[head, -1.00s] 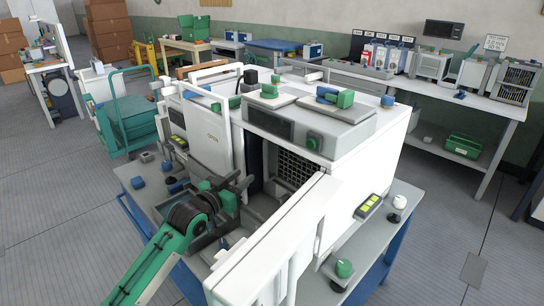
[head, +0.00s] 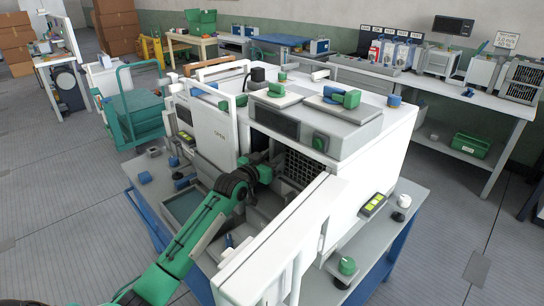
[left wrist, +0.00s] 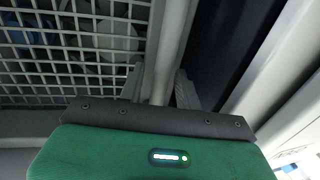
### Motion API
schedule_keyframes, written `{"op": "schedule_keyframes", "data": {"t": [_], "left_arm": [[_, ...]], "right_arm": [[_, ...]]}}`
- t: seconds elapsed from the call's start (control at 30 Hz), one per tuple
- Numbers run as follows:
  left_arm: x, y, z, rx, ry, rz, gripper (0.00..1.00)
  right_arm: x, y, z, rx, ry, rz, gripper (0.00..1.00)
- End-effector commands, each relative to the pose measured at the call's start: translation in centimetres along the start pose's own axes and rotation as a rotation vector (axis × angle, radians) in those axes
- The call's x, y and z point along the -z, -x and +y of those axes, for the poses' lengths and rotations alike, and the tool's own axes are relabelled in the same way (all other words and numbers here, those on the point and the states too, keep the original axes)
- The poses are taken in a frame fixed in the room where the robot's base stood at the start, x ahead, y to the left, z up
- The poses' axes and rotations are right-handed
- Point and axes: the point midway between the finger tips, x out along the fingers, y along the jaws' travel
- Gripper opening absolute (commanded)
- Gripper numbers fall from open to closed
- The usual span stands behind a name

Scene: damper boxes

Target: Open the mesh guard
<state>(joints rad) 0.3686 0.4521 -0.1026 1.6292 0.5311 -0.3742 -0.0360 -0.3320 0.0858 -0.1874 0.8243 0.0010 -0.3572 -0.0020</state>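The mesh guard (head: 301,168) is a pale grid in the front opening of the large white box (head: 375,160). It looks closed across the opening. In the left wrist view the mesh (left wrist: 70,48) fills the upper left, with a pale upright bar (left wrist: 168,45) along its right side. My left gripper (head: 274,165) reaches into the opening at the mesh's left side; its fingers are mostly hidden in the head view. In the left wrist view its fingertips (left wrist: 160,88) stand on either side of the upright bar. Whether they press on it is unclear. My right gripper is out of view.
A white door panel (head: 285,235) stands out in front of the opening on the right, and another white panel (head: 210,130) is on the left. The blue-legged bench (head: 405,215) carries small knobs and a yellow-green display (head: 373,204). A dark gap lies right of the bar.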

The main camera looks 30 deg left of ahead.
Motion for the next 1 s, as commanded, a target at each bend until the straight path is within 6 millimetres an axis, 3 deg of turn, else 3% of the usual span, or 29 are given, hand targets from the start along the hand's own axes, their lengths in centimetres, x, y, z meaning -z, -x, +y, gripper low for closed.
{"op": "schedule_keyframes", "data": {"t": [0.23, 0.4, 0.8, 1.0], "left_arm": [[0.0, -0.1, 0.0, 0.000, 0.000, 0.000, 0.34], [0.0, 0.0, 0.0, 0.000, 0.000, 0.000, 0.01], [0.2, 0.4, 0.1, 0.016, 0.003, 0.000, 0.00], [0.4, 1.7, 0.1, 0.072, 0.007, -0.002, 0.00]], "right_arm": [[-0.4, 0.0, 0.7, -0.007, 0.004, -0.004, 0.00], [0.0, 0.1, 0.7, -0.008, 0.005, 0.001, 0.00], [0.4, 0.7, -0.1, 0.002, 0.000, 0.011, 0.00], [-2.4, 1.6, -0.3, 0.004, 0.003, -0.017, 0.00]]}}
